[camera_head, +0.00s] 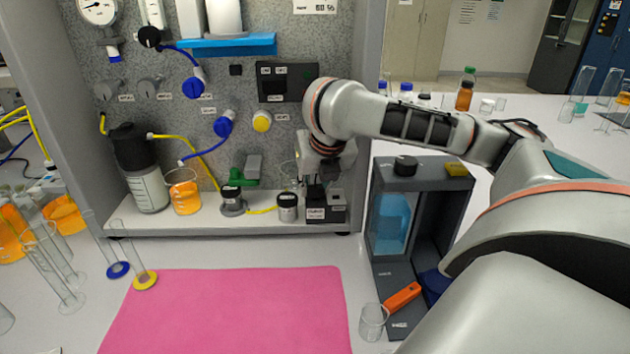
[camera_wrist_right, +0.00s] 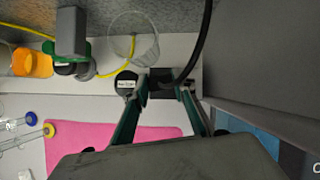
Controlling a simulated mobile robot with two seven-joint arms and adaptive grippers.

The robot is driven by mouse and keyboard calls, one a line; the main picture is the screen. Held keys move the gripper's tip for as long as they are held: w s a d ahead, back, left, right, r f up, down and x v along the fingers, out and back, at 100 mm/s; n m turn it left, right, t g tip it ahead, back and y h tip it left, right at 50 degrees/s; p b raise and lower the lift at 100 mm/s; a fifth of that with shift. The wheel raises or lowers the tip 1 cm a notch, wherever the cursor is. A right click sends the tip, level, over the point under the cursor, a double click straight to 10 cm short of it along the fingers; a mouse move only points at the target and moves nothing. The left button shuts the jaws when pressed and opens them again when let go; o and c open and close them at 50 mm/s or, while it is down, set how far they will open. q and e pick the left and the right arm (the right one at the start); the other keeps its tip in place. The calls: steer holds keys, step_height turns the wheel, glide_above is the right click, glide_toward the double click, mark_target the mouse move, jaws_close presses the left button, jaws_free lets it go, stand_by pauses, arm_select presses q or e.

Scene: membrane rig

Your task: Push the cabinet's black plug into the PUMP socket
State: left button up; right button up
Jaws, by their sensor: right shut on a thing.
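My right gripper (camera_head: 322,172) points down at the foot of the rig, just above a black socket block (camera_head: 318,212) with a small white label too small to read surely. In the right wrist view, my right gripper (camera_wrist_right: 168,88) is shut on a small dark piece, which I take as the black plug. A black cable (camera_wrist_right: 203,45) rises from there along the cabinet's side wall. The fingers hide most of the plug, so I cannot tell whether it is in the socket or above it. My left gripper is not in view.
The rig's side wall (camera_head: 359,120) is close on the right of the gripper. A grey unit with a blue tank (camera_head: 392,222) stands to the right. The pink mat (camera_head: 230,315) in front is clear.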

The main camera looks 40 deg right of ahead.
steer(key=shift+f, duration=0.3)
steer(key=o, duration=1)
steer(key=shift+v, duration=6.05)
